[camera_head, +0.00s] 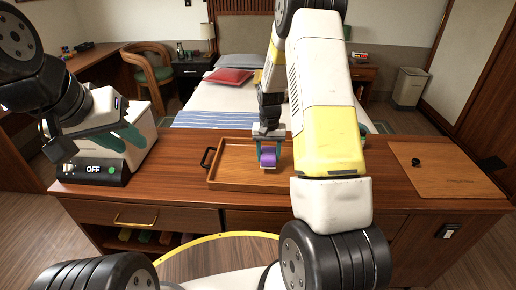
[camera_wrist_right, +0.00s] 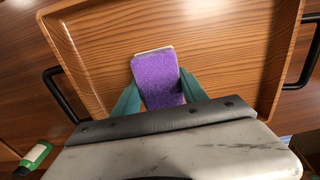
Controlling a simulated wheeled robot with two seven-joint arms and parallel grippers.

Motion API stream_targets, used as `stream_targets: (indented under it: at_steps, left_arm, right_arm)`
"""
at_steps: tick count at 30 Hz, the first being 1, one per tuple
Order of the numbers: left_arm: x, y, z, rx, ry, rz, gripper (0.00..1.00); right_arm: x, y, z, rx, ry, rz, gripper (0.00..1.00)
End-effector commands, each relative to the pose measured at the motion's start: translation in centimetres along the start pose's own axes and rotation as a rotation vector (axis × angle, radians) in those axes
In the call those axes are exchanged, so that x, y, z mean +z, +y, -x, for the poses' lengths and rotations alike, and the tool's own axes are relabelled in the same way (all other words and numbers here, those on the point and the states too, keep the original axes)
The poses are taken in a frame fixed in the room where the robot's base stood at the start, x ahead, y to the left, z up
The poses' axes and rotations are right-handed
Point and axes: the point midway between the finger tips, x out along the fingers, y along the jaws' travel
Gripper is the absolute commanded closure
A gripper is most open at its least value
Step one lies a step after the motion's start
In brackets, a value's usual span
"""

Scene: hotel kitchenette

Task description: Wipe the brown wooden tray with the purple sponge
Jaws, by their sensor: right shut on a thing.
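The brown wooden tray (camera_head: 228,180) lies on the wooden counter, with black handles at its ends. It also fills much of the right wrist view (camera_wrist_right: 232,50). My right gripper (camera_head: 268,152) is shut on the purple sponge (camera_head: 268,160), with one teal finger on each side. The sponge (camera_wrist_right: 158,80) has a pale layer along its far edge. It is within the tray's outline, over the bare wood; I cannot tell whether it touches the floor. My left gripper (camera_head: 122,140) is at the left, in front of the white appliance and away from the tray. Its finger opening is unclear.
The white appliance (camera_head: 140,145) with an "OFF" display stands at the counter's left. A tan mat (camera_head: 440,175) with a small black object (camera_head: 416,162) lies at the right. My right arm hides the counter's middle right.

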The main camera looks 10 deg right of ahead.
Motion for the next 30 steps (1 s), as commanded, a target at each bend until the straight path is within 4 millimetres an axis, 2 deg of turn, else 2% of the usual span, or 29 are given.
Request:
stream_targets:
  at_steps: [15, 30]
  left_arm:
    - [0.0, 0.0, 0.0, 0.0, -0.001, 0.0, 0.71]
    - [0.0, 0.0, 0.0, 0.0, -0.001, 0.0, 0.71]
  right_arm:
    - [-0.1, 0.6, 4.7, -0.001, 0.003, 0.0, 1.0]
    - [0.0, 0.6, 5.1, 0.0, 0.001, 0.0, 1.0]
